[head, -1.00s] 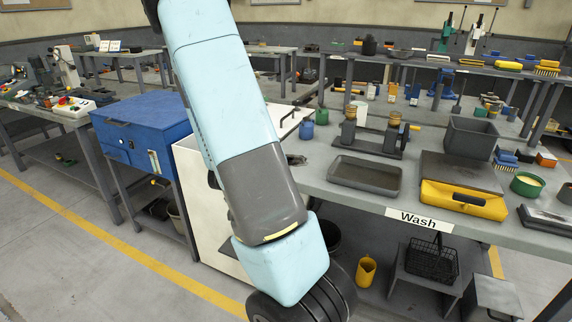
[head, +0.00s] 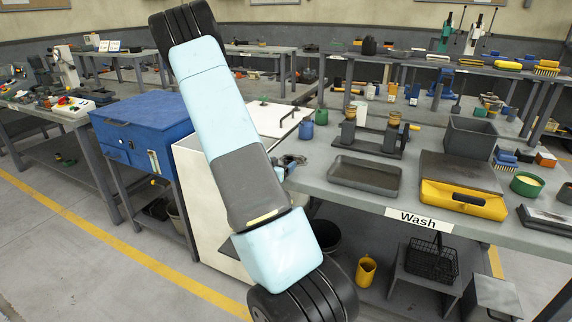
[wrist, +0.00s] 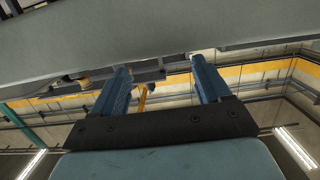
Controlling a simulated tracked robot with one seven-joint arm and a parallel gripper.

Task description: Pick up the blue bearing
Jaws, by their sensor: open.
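I cannot make out a blue bearing for certain in either view. My gripper shows in the wrist view (wrist: 160,68) as two blue fingers spread wide, with nothing between them. In the head view, part of my gripper (head: 290,162) shows just right of my arm, near the left end of the wash bench (head: 340,205). My arm hides the rest of it. The wrist picture is upside down, with a grey surface across its top and ceiling lights at its bottom.
A blue pot (head: 306,131) and a green one (head: 321,116) stand behind the gripper. A dark tray (head: 365,175), a stand with brass-coloured tops (head: 372,138) and a yellow-fronted unit (head: 462,199) occupy the bench. A blue cabinet (head: 140,115) stands left.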

